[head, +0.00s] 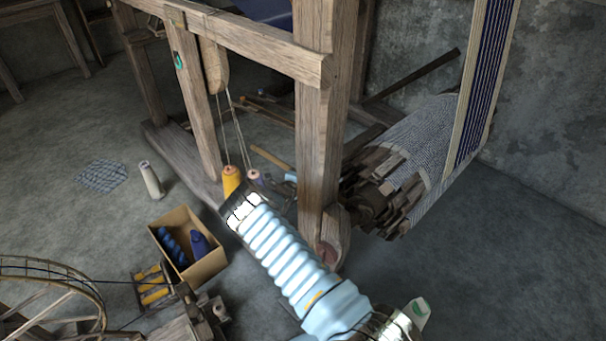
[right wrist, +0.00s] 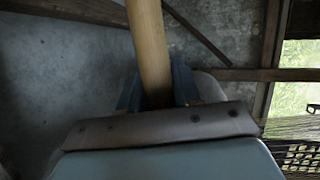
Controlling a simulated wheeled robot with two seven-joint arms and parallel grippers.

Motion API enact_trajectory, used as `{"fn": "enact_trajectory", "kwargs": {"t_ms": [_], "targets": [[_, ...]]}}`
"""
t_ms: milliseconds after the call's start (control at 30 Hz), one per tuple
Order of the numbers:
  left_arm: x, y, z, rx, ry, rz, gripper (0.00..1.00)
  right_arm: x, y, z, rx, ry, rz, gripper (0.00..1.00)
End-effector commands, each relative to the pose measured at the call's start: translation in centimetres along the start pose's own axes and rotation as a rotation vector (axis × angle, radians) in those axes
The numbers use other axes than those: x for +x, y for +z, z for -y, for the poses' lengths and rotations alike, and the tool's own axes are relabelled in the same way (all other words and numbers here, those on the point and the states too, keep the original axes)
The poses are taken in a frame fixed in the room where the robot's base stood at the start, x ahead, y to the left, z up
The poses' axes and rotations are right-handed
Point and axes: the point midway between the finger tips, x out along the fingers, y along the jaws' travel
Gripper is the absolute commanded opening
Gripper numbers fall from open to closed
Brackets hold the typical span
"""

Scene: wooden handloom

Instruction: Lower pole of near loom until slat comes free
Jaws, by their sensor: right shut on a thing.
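A pale round wooden pole (right wrist: 148,45) rises from my right gripper (right wrist: 156,92) in the right wrist view. The blue-grey fingers are shut around it, one on each side. In the head view a short stretch of pale pole (head: 268,157) shows behind the loom's front post, with a small bluish part beside it that may be my right gripper. My ribbed light-blue arm hides much of that place. The near loom (head: 318,130) is a heavy timber frame with a striped cloth roll (head: 405,140). I cannot make out the slat. My left gripper is out of view.
A spinning wheel (head: 45,295) is at lower left. Thick posts and beams crowd the arm.

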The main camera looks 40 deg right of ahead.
Motion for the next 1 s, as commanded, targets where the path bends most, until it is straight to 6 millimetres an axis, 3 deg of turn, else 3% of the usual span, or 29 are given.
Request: {"fn": "enact_trajectory", "kwargs": {"t_ms": [233, 533, 900, 933, 1000], "targets": [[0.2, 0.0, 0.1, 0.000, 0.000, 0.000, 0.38, 0.0, 0.0, -0.3, -0.003, 0.002, -0.001, 0.00], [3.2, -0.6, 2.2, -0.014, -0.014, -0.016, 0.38, 0.6, -0.6, -4.5, -0.132, 0.058, -0.028, 0.00], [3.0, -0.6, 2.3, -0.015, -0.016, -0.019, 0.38, 0.6, -0.7, -4.5, -0.156, 0.067, -0.032, 0.00], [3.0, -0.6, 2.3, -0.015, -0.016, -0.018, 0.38, 0.6, -0.7, -4.5, -0.156, 0.067, -0.032, 0.37], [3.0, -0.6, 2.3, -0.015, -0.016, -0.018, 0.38, 0.6, -0.7, -4.5, -0.155, 0.066, -0.032, 0.47]]}}
